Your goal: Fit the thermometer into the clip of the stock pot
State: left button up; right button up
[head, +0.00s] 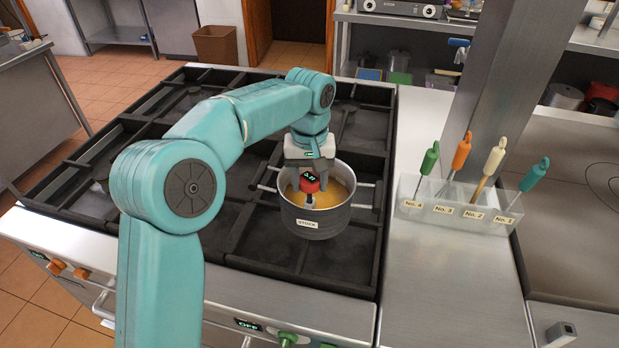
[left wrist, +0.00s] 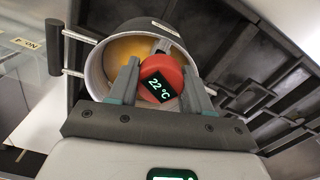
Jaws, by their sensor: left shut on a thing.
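The stock pot (head: 309,222) stands on the stove grate, labelled STOCK, with orange-yellow liquid inside. The thermometer (head: 309,183) has a red round head with a dark display. My left gripper (head: 306,184) is shut on the thermometer's head and holds it over the pot's opening. In the left wrist view the thermometer (left wrist: 162,78) reads 22 °C between the two fingers, with the pot (left wrist: 97,72) behind it. A grey piece shows at the pot's rim beside the head; I cannot tell whether it is the clip. The probe's lower part is hidden. My right gripper is not in view.
A clear rack (head: 452,208) with several coloured-handled tools stands on the steel counter to the right, beside a steel column (head: 508,85). Black grates (head: 130,150) surround the pot. The counter in front of the rack (head: 450,290) is clear.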

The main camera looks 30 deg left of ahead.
pick_arm(q)
jog(key=shift+f+b, duration=1.25)
jog(key=shift+f, duration=0.6)
jog(key=o, duration=1.2)
jog(key=shift+c, duration=0.2)
jog(key=shift+r, duration=0.1)
notch_tip(320, 180, up, 16)
jog(key=p, duration=0.4)
jog(key=shift+r, duration=0.15)
jog(key=shift+s, duration=0.1)
